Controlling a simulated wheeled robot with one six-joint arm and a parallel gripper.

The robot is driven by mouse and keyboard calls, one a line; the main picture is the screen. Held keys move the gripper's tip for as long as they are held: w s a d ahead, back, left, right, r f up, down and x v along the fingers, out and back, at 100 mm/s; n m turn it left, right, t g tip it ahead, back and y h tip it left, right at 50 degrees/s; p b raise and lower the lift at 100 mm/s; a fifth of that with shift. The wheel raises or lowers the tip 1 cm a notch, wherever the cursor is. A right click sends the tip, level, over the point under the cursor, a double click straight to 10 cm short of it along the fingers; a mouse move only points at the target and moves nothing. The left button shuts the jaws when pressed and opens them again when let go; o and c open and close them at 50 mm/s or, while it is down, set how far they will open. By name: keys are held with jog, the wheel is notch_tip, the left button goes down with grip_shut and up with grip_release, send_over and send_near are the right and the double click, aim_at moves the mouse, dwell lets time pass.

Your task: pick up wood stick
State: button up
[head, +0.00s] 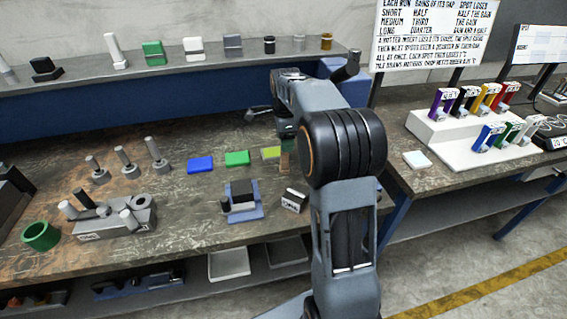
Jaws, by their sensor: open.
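A small brown upright piece (286,163), which may be the wood stick, stands on the dark workbench (150,235) just left of my arm's elbow. It is partly hidden by my arm, and its full shape cannot be made out. My gripper (268,120) is above the back part of the bench, higher in the picture than the brown piece and apart from it. It is open, with nothing seen between its fingers.
Blue (200,165), green (237,158) and yellow-green (271,153) flat blocks lie in a row left of the brown piece. A blue-based holder (242,207) and a small labelled block (294,200) stand in front. A raised shelf (185,74) runs behind.

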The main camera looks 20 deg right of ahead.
aim_at(284, 154)
jog(key=shift+s+a+f, duration=0.1)
jog(key=shift+a+f, duration=0.05)
jog(key=shift+f, duration=2.7)
jog(key=shift+c, duration=0.4)
jog(key=c, duration=0.9)
